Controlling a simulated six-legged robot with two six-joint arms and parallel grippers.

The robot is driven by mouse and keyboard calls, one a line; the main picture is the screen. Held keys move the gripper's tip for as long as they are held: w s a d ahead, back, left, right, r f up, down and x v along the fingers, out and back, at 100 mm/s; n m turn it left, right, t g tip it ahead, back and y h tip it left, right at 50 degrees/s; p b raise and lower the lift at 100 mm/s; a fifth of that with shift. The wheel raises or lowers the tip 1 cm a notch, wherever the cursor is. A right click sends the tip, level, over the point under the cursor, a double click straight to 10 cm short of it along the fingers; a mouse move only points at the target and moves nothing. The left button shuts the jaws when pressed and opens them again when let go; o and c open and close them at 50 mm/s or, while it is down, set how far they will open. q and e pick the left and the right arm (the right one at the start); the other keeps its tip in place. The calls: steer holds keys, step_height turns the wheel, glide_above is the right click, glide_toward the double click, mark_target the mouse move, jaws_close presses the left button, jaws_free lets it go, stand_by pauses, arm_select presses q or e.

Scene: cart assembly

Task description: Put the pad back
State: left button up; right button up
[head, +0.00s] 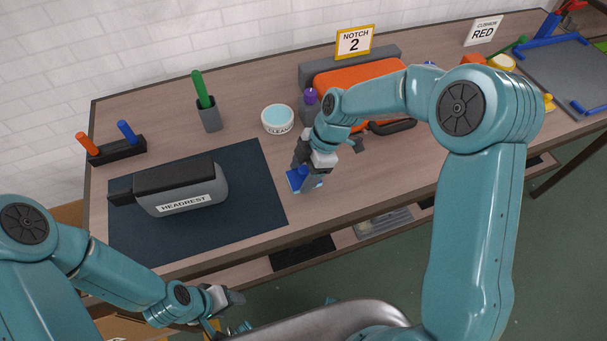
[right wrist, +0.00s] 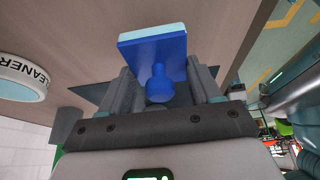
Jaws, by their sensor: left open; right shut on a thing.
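The pad (head: 299,180) is a blue block with a pale blue face and a blue knob handle. My right gripper (head: 303,172) is shut on the knob, and the pad is near the right edge of the dark mat. The right wrist view shows the pad (right wrist: 153,52) beyond the fingers (right wrist: 162,85), with the knob between them. The cleaner tub (head: 278,119), white with a pale blue top, stands behind the pad. My left gripper (head: 232,300) is open and empty in front of the table's front edge.
A grey headrest (head: 185,190) lies on the dark mat (head: 262,205). A holder with orange and blue handles (head: 117,152) and a grey cup with a green handle (head: 209,117) stand behind. An orange cushion (head: 345,82) lies near the notch 2 sign (head: 354,41). Bare wood surrounds the tub.

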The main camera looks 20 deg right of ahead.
steer(key=shift+d+f, duration=0.1)
steer(key=shift+f, duration=0.8)
steer(key=shift+f, duration=0.2)
steer(key=o, duration=0.9)
steer(key=shift+o, duration=0.2)
steer(key=shift+r, duration=0.1)
steer(key=shift+r, duration=0.3)
steer(key=v, duration=1.1)
steer(key=shift+d+r, duration=0.2)
steer(key=shift+r, duration=0.1)
